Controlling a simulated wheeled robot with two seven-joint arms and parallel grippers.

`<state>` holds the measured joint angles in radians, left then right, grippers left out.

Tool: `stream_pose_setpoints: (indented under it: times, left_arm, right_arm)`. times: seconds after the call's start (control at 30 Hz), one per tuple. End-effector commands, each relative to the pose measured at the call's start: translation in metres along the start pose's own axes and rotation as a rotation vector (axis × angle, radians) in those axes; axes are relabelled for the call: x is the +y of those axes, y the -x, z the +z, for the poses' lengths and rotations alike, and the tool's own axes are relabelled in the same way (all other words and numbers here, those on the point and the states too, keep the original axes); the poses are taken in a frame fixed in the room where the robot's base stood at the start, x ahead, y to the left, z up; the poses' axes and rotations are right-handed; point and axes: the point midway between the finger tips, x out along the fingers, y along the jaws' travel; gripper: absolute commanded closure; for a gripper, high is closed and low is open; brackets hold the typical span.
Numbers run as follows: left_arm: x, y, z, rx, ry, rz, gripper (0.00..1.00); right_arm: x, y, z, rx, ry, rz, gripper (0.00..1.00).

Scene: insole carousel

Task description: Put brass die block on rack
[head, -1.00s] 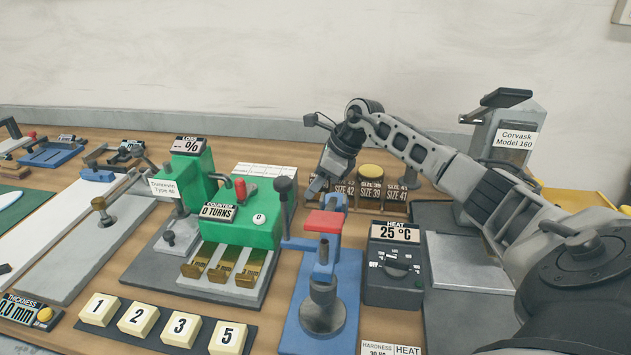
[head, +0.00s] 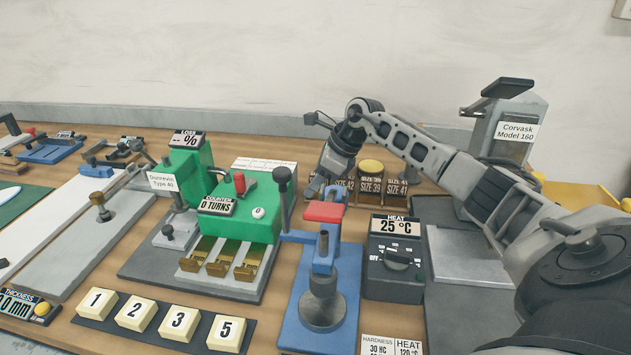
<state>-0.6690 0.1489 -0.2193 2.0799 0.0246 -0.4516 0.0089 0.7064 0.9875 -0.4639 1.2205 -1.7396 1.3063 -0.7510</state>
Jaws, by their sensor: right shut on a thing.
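My right gripper (head: 318,184) points down at the left end of the die rack (head: 371,189), behind the red-topped blue press. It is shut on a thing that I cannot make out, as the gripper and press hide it. The rack has size labels along its front, among them 39. A round brass-yellow top (head: 371,166) shows above the size 39 label. A grey piece (head: 410,174) stands at the rack's right end. I cannot tell whether the held thing is the brass die block or whether it touches the rack. My left gripper is not in view.
The blue press (head: 323,255) with its red pad stands in front of the rack. The green turns-counter machine (head: 245,205) is left of it. A heat box (head: 395,262) and the grey Corvask machine (head: 511,125) are to the right. Numbered keys (head: 178,323) lie in front.

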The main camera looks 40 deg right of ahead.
Motion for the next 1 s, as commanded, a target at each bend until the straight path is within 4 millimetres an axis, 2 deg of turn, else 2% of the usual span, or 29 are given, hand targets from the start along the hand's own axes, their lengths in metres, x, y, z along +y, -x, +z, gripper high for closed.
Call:
stream_pose_setpoints:
  times: [0.03,0.4,0.43,0.5,0.53,1.0]
  left_arm:
    - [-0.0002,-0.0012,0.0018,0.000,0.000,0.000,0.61]
    - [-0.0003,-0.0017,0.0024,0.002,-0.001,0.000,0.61]
    - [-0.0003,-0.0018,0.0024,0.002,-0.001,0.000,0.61]
    - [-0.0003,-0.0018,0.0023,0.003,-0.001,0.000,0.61]
    - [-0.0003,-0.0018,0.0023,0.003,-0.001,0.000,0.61]
    - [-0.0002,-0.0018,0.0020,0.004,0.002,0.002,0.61]
  right_arm:
    - [0.0015,-0.0063,-0.0050,0.012,0.001,0.004,0.99]
    - [0.0029,-0.0116,-0.0091,0.020,0.001,0.009,0.99]
    - [0.0029,-0.0117,-0.0091,0.021,0.001,0.009,0.59]
    - [0.0032,-0.0120,-0.0091,0.021,0.001,0.010,0.40]
    - [0.0034,-0.0121,-0.0091,0.021,0.001,0.011,0.37]
    - [0.0062,-0.0135,-0.0083,0.020,0.003,0.020,0.37]
